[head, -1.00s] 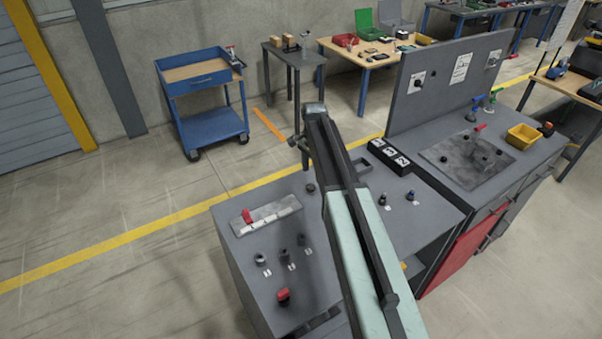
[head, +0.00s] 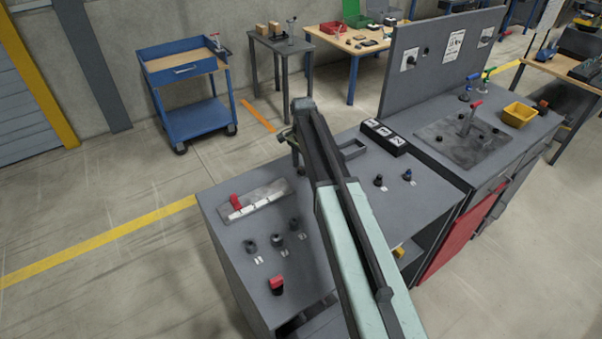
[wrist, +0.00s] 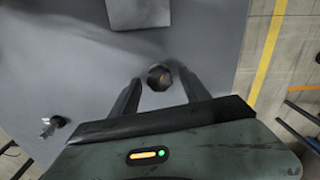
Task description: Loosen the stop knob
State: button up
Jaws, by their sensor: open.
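A dark faceted round knob (wrist: 159,77), seen from above in the wrist view, stands on the grey bench top (wrist: 200,35). It looks like the stop knob, but I see no label on it. My gripper (wrist: 159,80) is open, with one finger to the left of the knob and one to its right. Gaps show on both sides, and I cannot tell how far down the fingertips reach. In the head view my arm's end is over the grey bench (head: 225,275), and the arm hides the knob.
A metal plate with a red handle (head: 236,202), several dark knobs (head: 277,241) and a red-topped knob (head: 277,284) are left of my arm. A black switch box (head: 383,136) and two small knobs (head: 379,180) are right. A tall panel (head: 432,62) stands behind the neighbouring bench.

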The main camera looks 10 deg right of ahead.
jog(key=shift+r, duration=0.1)
grip_shut()
jog(key=shift+a, duration=0.1)
jog(key=shift+n, duration=0.3)
